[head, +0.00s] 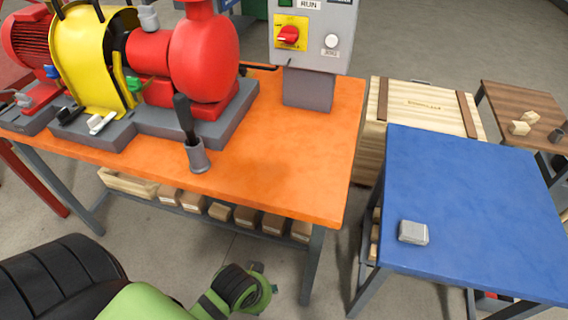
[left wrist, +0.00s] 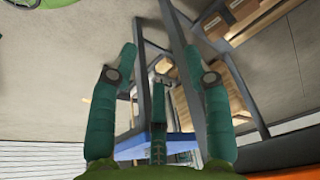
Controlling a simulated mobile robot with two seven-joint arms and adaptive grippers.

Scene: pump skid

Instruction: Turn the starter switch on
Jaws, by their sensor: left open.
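The starter switch (head: 289,36) is a red rotary knob on a yellow plate. It sits on the front of a light grey control box (head: 318,50) at the back right of the orange table, in the head view. A label reading RUN is above it. My left arm comes in at the lower left of the head view, and the end of it is low in front of the orange table, far below and nearer than the switch. In the left wrist view my left gripper (left wrist: 160,60) has its green fingers spread, with nothing between them. My right gripper is out of view.
The orange table (head: 290,150) carries a red and yellow pump unit (head: 200,55) and a black-handled tool in a grey holder (head: 198,158). A blue table (head: 480,190) with a small grey block (head: 413,232) stands right. A wooden crate (head: 425,95) is behind it.

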